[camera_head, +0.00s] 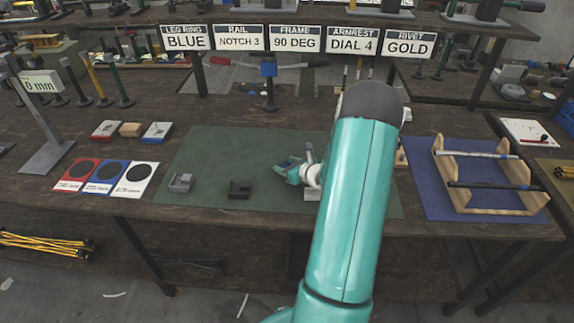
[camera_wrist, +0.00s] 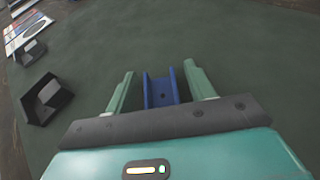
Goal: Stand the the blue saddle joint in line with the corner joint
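The blue saddle joint (camera_wrist: 161,92) is a U-shaped channel with two raised walls, in the wrist view. It lies between the two fingers of my gripper (camera_wrist: 160,68), with a narrow gap on each side. My gripper is open; in the head view (camera_head: 290,170) it is low over the green mat. A black angled joint (camera_wrist: 46,98) lies left of the gripper, also in the head view (camera_head: 240,190). A grey joint (camera_wrist: 31,53) lies beyond it, at the mat's left in the head view (camera_head: 181,183). I cannot tell for certain which is the corner joint.
The green mat (camera_head: 212,152) is clear between and behind the joints. Red, blue and white cards (camera_head: 112,172) lie left of it. A wooden rack with rods (camera_head: 490,198) stands right on a blue mat. Label signs (camera_head: 296,39) hang behind. My arm hides the mat's right part.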

